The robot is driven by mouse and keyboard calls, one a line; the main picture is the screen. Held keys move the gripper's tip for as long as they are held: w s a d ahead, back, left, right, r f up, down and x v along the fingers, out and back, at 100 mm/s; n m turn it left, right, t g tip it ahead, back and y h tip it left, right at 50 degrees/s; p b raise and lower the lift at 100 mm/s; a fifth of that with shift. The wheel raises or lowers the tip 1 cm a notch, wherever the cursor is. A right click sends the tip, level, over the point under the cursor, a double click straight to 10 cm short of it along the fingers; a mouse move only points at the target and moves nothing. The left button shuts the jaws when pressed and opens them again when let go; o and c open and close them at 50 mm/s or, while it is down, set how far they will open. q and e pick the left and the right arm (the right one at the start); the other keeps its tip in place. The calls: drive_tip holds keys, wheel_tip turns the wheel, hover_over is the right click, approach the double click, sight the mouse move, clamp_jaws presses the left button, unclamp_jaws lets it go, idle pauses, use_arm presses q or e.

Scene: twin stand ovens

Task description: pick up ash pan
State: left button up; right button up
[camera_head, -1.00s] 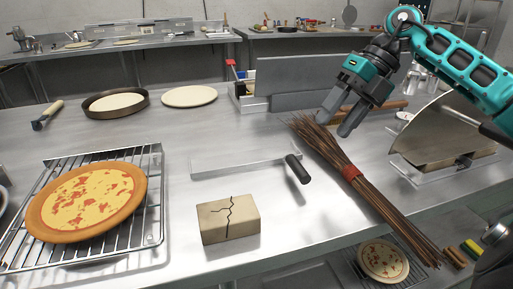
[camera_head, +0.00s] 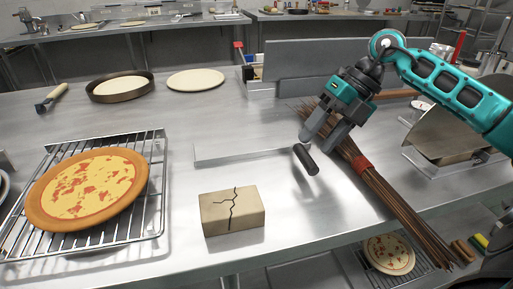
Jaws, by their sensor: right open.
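The ash pan (camera_head: 235,155) appears as a shallow, shiny metal pan with a low rim, flat on the steel counter in the middle of the view. Its short black handle (camera_head: 305,159) sticks out at its right end, toward the front. My right gripper (camera_head: 318,143) is open and empty, with its fingers pointing down just behind and above the handle. I cannot tell whether the fingertips touch the handle. The fingers hide a little of the counter and of the broom behind them. My left gripper is not in view.
A twig broom (camera_head: 385,195) lies close to the right of the handle. A cracked brick (camera_head: 232,211) sits in front of the pan. A pizza (camera_head: 85,190) on a wire rack (camera_head: 150,205) is at left. A tilted metal piece (camera_head: 450,130) stands at right.

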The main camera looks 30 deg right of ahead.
sight(306, 151)
drive_tip(key=x, duration=0.4)
drive_tip(key=shift+w+f, duration=0.15)
drive_tip(key=shift+w, duration=0.1)
drive_tip(key=shift+c, duration=0.2)
clamp_jaws()
idle(1.0)
